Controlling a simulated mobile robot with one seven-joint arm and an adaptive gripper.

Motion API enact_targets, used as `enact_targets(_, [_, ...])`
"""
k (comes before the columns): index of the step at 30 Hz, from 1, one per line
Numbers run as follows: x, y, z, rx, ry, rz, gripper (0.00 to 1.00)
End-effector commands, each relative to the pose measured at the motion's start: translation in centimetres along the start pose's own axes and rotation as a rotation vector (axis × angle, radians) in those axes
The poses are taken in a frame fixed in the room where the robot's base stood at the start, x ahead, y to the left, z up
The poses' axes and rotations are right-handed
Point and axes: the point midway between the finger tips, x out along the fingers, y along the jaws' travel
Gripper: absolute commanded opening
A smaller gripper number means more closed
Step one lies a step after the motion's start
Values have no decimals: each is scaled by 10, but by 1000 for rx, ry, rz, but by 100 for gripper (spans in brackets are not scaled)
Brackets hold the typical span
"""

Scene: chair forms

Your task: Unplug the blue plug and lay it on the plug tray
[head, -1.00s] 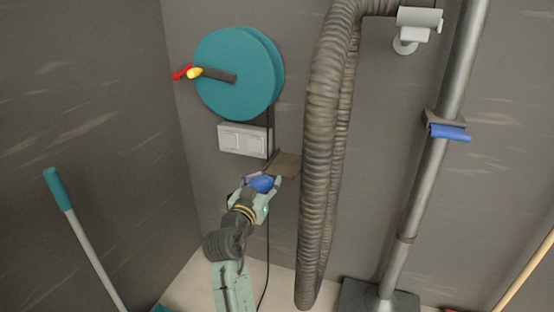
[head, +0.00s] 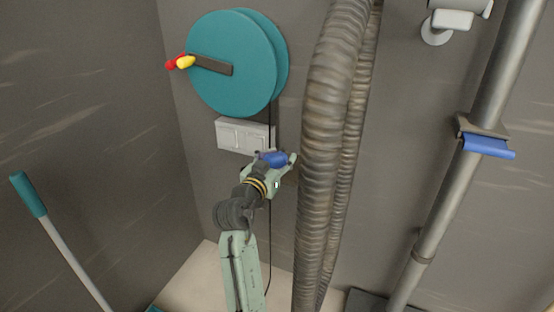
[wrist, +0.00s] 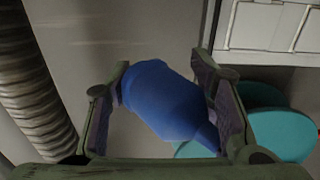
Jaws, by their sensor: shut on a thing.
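The blue plug (head: 273,159) is between the fingers of my gripper (head: 275,160), in front of the wall just below and right of the white socket box (head: 243,135). In the wrist view, the blue plug (wrist: 165,100) lies tilted between the two dark finger pads of my gripper (wrist: 168,98), which is shut on it. The socket box (wrist: 270,25) is apart from the plug at the upper right there. A small brownish shelf, possibly the plug tray, is mostly hidden behind my gripper in the head view.
A thick ribbed hose (head: 322,130) hangs close to the right of my gripper. A teal reel (head: 232,62) with red and yellow knobs is above the socket box. A metal pole (head: 470,170) with a blue lever (head: 488,147) stands farther right. A teal-topped handle (head: 30,195) leans at left.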

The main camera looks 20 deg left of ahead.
Motion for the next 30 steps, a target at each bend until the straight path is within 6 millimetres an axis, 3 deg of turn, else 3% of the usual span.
enact_targets(18, [60, 1, 18, 1, -1, 1, 0])
enact_targets(30, [75, 0, 48, 2, 0, 0, 0])
